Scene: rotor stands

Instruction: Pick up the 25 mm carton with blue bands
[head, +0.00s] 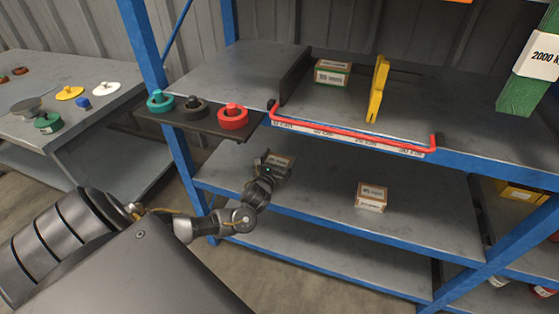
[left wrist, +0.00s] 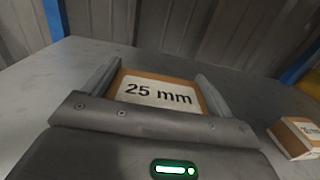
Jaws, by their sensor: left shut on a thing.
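My left gripper (head: 272,162) reaches over the middle shelf and is shut on a brown carton (head: 280,160). In the left wrist view the carton (left wrist: 156,92) sits between the two fingers (left wrist: 158,88), and its white label reads "25 mm". I see no blue bands on the part that shows; the gripper body hides its near side. I cannot tell whether the carton touches the shelf. My right gripper is not in view.
Another carton (head: 371,196) stands on the middle shelf (head: 320,210), to the right. The upper shelf holds a green-banded carton (head: 332,73), a yellow upright piece (head: 378,88) and a red rail (head: 350,137) along its front. A dark ledge (head: 215,130) with coloured knobs overhangs at left.

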